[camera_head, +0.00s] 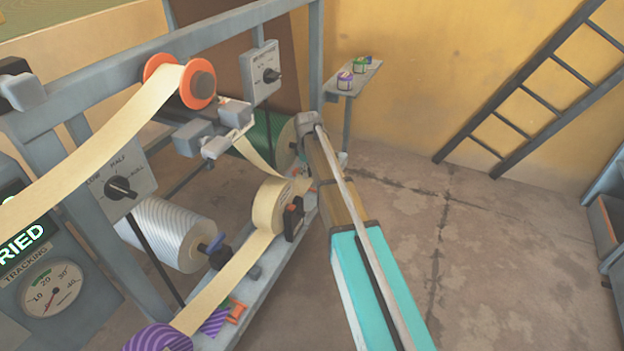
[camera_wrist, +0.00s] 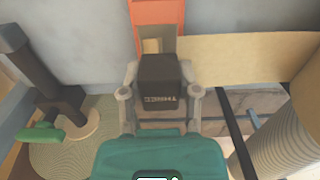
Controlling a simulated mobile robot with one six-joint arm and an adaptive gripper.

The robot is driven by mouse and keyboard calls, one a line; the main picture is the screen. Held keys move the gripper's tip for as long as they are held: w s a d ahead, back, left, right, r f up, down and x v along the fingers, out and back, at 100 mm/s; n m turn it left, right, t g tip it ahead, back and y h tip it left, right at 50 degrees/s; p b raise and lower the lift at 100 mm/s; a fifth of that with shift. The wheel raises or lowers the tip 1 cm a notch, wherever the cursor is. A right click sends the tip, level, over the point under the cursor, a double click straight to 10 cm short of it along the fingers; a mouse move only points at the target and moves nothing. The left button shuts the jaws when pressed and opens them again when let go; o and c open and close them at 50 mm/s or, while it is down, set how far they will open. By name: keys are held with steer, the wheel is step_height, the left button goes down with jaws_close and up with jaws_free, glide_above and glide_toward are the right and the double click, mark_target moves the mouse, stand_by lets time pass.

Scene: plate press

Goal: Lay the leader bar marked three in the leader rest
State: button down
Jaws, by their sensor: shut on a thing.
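In the wrist view my gripper (camera_wrist: 160,84) is shut on a dark block (camera_wrist: 162,72), which has small pale lettering on its near face. A cream strip (camera_wrist: 245,58) runs right from there. In the head view my arm reaches toward the press's far end, and the gripper is hidden. I cannot identify the leader rest.
The press frame (camera_head: 150,62) stands left, with an orange-flanged roller (camera_head: 162,70), a silver-grey roll (camera_head: 165,232) and a cream roll (camera_head: 270,205). A small shelf (camera_head: 368,75) holds little tins. A ladder (camera_head: 525,90) leans at right. The floor right of my arm is clear.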

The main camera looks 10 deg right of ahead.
steer(key=shift+f+b, duration=1.4)
steer(key=shift+f, duration=0.25)
steer(key=shift+f, duration=0.1)
steer(key=shift+c, duration=1.6)
jaws_free()
step_height(320, 180, up, 12)
steer(key=p, duration=1.2)
steer(key=shift+r, duration=0.2)
